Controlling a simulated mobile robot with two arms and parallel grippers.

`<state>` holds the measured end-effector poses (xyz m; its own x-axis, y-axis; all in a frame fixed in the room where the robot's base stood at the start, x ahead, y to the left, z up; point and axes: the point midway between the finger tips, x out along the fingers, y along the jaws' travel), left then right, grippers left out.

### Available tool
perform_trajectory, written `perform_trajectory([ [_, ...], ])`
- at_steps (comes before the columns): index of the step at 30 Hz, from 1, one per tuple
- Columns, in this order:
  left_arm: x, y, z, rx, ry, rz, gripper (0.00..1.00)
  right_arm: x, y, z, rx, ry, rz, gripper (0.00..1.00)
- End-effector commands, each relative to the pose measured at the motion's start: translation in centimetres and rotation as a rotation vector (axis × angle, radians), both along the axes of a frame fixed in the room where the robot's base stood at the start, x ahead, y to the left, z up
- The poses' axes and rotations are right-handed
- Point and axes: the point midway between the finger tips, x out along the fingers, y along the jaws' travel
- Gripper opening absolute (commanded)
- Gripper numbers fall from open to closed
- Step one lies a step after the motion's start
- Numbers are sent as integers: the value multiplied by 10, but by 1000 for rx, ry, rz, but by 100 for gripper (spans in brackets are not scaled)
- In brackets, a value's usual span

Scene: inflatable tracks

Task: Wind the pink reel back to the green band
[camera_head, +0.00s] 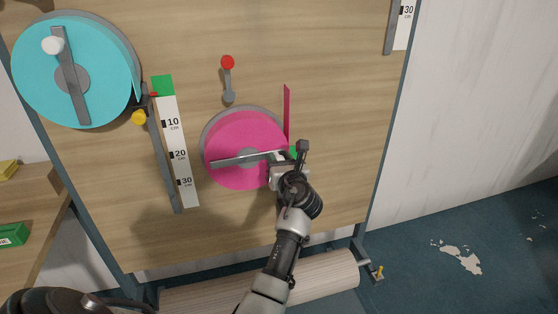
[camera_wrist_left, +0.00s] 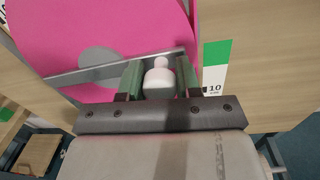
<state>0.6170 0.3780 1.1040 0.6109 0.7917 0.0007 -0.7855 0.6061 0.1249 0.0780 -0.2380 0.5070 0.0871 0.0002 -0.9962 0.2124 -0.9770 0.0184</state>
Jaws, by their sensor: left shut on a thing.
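The pink reel (camera_head: 238,140) is mounted on the wooden board, with a grey crank bar (camera_head: 235,160) across its face. My left gripper (camera_head: 279,157) is shut on the white crank knob (camera_wrist_left: 158,78) at the right end of the bar. The knob sits between its green finger pads in the wrist view. A narrow pink strip (camera_head: 287,115) stands upright at the reel's right edge. The green band (camera_wrist_left: 216,52) tops a white scale marked 10 just right of the gripper. My arm hides most of this scale in the head view. My right gripper is not seen.
A cyan reel (camera_head: 95,85) with a white knob (camera_head: 52,45) is at upper left, beside another scale (camera_head: 177,155) with a green top. A red-knobbed lever (camera_head: 228,75) sits above the pink reel. A pale roll (camera_head: 260,285) lies below the board.

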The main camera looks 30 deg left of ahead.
Motion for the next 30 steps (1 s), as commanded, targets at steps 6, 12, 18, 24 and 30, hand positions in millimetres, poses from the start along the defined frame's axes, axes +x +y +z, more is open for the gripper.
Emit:
perform_trajectory([
  [6,0,1,2,-14,-15,1,0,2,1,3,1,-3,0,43],
  [12,-1,1,10,-69,-80,2,0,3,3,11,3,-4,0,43],
  [18,-3,3,23,-171,-199,1,0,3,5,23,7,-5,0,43],
  [24,-7,7,35,-294,-343,2,0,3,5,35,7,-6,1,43],
  [30,-13,12,47,-418,-489,2,0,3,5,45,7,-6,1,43],
])
